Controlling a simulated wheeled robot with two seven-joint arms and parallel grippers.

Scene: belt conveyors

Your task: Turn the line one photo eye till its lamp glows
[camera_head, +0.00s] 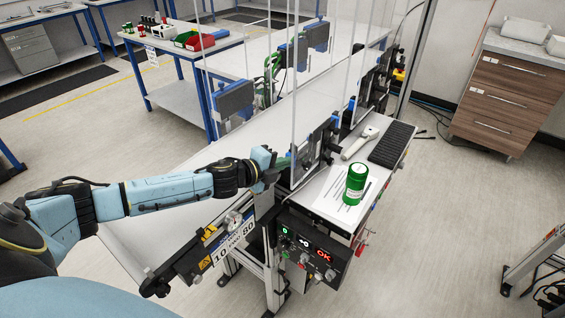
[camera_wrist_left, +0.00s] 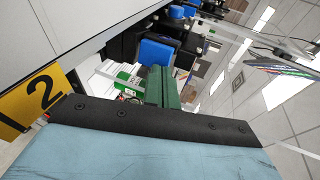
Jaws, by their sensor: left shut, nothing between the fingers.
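My left gripper (camera_head: 284,162) reaches in from the left at the near end of the belt, beside an upright clear panel. Its green fingers (camera_wrist_left: 161,86) are shut with nothing between them. In the left wrist view a blue block (camera_wrist_left: 157,52) on black housing stands just beyond the fingertips; it looks like a sensor head, but I cannot tell if the fingers touch it. No glowing lamp shows on it. Which block is the line one photo eye is unclear. My right gripper is not in view.
A control box (camera_head: 313,248) with lit displays, one reading OK in red, hangs below the belt's side. A yellow plate marked 2 (camera_wrist_left: 40,97) is close to my wrist.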

